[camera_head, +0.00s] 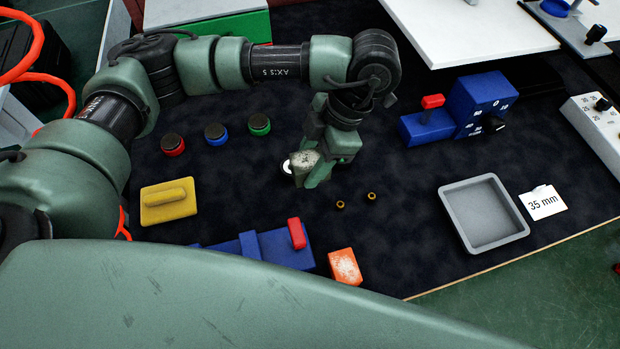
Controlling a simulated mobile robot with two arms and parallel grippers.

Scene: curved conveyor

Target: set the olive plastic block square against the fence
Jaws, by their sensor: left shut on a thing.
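My left gripper (312,172) reaches down over the dark mat near the middle of the camera_head view. It is shut on a small pale, speckled olive-grey block (303,160). The fingers hide part of the block, and I cannot tell whether it touches the mat. A blue fixture with a red piece (284,250) lies below the gripper, partly hidden by my own arm. Another blue fixture with a red knob (428,127) stands to the right. I cannot tell which part is the fence. My right gripper is not in view.
A yellow plate with a handle (168,201) lies left. Red, blue and green buttons (214,134) sit behind it. An orange block (345,266) and two small brass pieces (371,196) lie nearby. A grey tray (449,212) and a "35 mm" card (543,202) are right.

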